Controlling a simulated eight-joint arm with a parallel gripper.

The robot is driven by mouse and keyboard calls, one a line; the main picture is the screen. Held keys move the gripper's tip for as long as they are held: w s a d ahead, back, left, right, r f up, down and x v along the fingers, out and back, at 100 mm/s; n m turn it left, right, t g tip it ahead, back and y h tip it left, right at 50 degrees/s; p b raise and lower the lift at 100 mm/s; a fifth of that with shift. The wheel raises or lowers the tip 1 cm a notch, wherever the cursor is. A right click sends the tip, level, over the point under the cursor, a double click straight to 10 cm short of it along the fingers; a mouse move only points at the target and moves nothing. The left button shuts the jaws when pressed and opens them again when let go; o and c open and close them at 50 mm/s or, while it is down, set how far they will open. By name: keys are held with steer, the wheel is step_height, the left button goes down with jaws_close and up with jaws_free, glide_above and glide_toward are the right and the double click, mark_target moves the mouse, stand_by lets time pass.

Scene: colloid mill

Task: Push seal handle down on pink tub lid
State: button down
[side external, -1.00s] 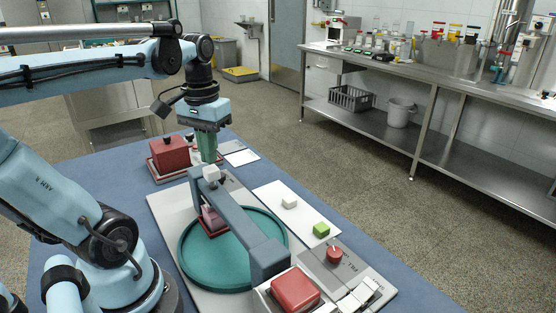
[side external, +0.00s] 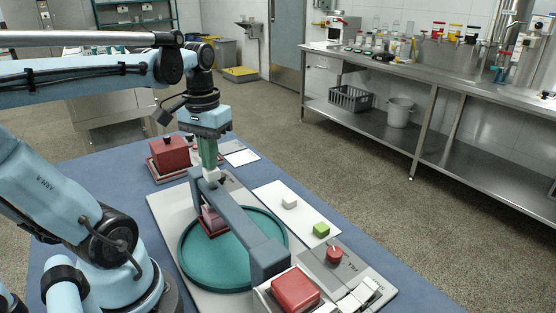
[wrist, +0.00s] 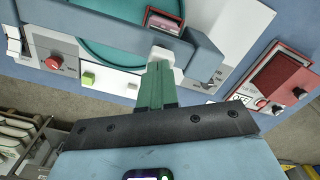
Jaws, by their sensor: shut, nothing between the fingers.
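The pink tub (side external: 212,218) sits in a red holder on the teal round plate (side external: 205,262), partly hidden under a grey-blue bridge (side external: 240,225). It also shows in the wrist view (wrist: 163,22). A white handle block (side external: 211,176), seemingly the seal handle, sits at the far end of the bridge; its white piece shows in the wrist view (wrist: 162,54). My gripper (side external: 211,166) is shut, its green fingers pointing down with their tips at the top of the white block. They look to be touching it, but I cannot be sure. The tub's lid is hard to make out.
A red lidded box (side external: 170,153) stands at the back left. A red block (side external: 295,290) sits in a white frame at the front. A white card (side external: 285,208) holds a white block and a green block (side external: 321,230). A red knob (side external: 334,254) is at the right.

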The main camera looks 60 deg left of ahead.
steer(key=shift+f, duration=0.65)
steer(key=shift+r, duration=0.1)
stand_by(0.5)
steer(key=shift+r, duration=3.7)
steer(key=shift+r, duration=1.1)
stand_by(1.9)
